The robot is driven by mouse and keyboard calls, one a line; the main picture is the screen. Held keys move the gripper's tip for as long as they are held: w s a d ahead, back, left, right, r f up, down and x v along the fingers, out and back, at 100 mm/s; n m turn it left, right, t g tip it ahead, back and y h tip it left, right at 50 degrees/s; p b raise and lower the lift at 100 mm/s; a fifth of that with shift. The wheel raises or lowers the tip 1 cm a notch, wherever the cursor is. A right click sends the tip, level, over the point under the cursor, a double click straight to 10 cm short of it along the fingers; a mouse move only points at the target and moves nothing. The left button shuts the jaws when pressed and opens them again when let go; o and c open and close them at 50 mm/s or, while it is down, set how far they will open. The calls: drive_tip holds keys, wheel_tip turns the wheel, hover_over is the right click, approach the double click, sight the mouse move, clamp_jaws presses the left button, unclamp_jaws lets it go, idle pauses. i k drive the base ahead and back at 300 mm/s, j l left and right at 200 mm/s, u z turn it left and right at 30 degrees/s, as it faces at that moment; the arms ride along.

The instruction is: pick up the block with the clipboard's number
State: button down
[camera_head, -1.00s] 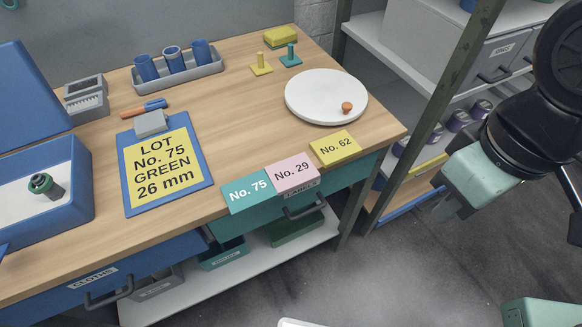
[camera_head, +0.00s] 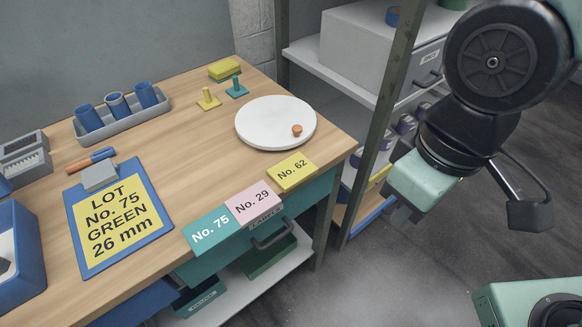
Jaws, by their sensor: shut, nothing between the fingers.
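The clipboard (camera_head: 158,219) lies on the left of the bench. Its yellow sheet (camera_head: 103,243) reads "LOT No. 75 GREEN 26 mm". Three blocks sit in a row at the bench's front edge. The teal block (camera_head: 208,235) is marked No. 75, the pink block (camera_head: 253,204) No. 29, and the yellow block (camera_head: 292,171) No. 62. My gripper (camera_head: 396,214) is to the right of the bench, beyond the yellow block and apart from all the blocks. Its fingers point down and left, shut and empty.
A white disc (camera_head: 262,131) with an orange knob lies behind the blocks. A tray (camera_head: 131,119) with three blue cups stands at the back left. A green shelf post (camera_head: 391,98) stands between the bench and my arm. A drawer handle (camera_head: 272,236) juts out below the blocks.

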sight(211, 231)
drive_tip(key=k+j, duration=0.15)
drive_tip(key=k+j+u, duration=0.2)
drive_tip(key=u, duration=0.2)
drive_tip(key=k+j+u, duration=0.3)
drive_tip(key=u, duration=0.15)
drive_tip(key=k+u, duration=0.1)
drive_tip(key=u, duration=0.8)
